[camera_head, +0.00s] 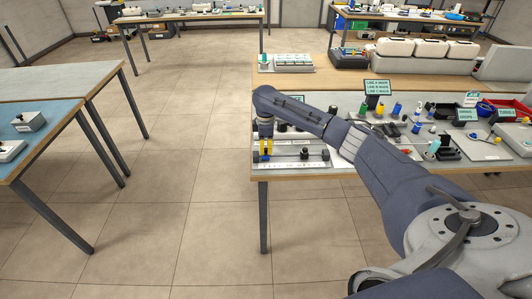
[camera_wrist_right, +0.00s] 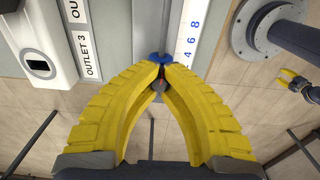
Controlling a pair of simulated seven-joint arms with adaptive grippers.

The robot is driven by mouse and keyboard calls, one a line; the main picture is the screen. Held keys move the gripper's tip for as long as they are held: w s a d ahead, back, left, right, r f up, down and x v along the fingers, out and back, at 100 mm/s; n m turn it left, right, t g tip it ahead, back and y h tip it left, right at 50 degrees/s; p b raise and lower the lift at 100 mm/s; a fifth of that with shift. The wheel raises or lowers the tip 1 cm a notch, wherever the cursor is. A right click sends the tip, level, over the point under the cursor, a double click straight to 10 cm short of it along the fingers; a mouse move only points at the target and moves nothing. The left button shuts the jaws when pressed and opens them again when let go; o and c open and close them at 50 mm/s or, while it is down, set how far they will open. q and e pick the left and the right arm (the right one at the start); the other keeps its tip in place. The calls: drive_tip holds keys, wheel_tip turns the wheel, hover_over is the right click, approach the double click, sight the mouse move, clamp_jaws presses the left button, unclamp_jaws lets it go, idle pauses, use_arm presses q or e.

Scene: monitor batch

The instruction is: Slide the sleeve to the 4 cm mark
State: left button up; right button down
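In the head view my right gripper (camera_head: 265,149) points down at the left end of a pale ruled strip (camera_head: 297,165) near the table's front edge. In the right wrist view its two yellow fingers (camera_wrist_right: 161,69) lean together at the tips. They close around a small blue piece, apparently the sleeve (camera_wrist_right: 158,57), which is partly hidden by the tips. A scale (camera_wrist_right: 192,38) with 4, 6 and 8 runs beside it. The exact reading at the sleeve cannot be told. My left gripper (camera_wrist_right: 290,79) shows small at the right of the wrist view, its yellow fingers apart and empty.
A white device (camera_wrist_right: 38,55) with a dark display and an outlet label (camera_wrist_right: 88,50) stand left of the fingers in the wrist view. Small bottles and a sign (camera_head: 377,87) crowd the table right of my arm. Floor (camera_head: 170,220) lies open left of the table.

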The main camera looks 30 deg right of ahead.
drive_tip(key=shift+d, duration=0.15)
drive_tip(key=shift+s+d, duration=0.4)
drive_tip(key=shift+d, duration=0.2)
drive_tip(key=shift+s+d, duration=0.35)
drive_tip(key=shift+d, duration=0.2)
drive_tip(key=c, duration=1.5)
unclamp_jaws()
drive_tip(key=shift+r, duration=0.1)
drive_tip(key=shift+r, duration=2.35)
